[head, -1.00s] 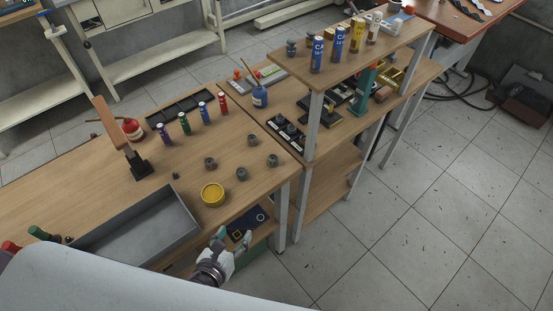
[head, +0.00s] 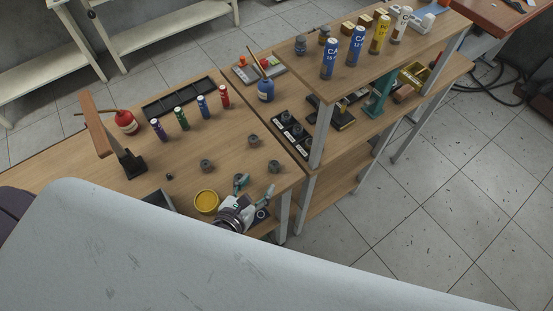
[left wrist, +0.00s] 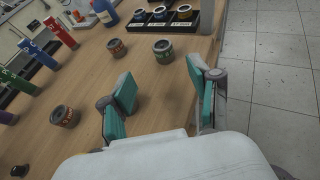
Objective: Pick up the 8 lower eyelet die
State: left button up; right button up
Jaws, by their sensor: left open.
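Several small dark-grey round dies stand on the wooden table. In the head view I see one on the left (head: 207,165), one at the back (head: 253,140) and one on the right (head: 274,166). In the left wrist view they have coloured bands: reddish on the left die (left wrist: 65,118) and the back die (left wrist: 117,48), greenish on the right die (left wrist: 163,50). I cannot read which is the 8. My left gripper (head: 254,188) is open over the table's front, its teal fingers (left wrist: 160,95) apart, with no die visible between them. My right gripper is not in view.
A yellow round tin (head: 206,201) stands close left of my left gripper. A black rack (head: 291,134) with labelled dies is beyond, near the shelf post (head: 320,135). Coloured cylinders (head: 202,106) and a red squat bottle (head: 125,121) stand farther back.

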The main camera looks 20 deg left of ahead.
aim_at(274, 165)
pick_arm(q)
jog(key=x, duration=0.5)
jog(key=shift+w, duration=0.1)
jog(key=shift+w+d, duration=0.1)
jog(key=shift+w, duration=0.15)
jog(key=x, duration=0.2)
jog(key=p+x, duration=0.1)
jog(key=x, duration=0.1)
jog(key=shift+w+d, duration=0.1)
jog(key=shift+d, duration=0.15)
jog(key=shift+w+f, duration=0.15)
jog(key=shift+w, duration=0.15)
jog(key=shift+s, duration=0.1)
jog(key=shift+c, duration=1.7)
grip_shut()
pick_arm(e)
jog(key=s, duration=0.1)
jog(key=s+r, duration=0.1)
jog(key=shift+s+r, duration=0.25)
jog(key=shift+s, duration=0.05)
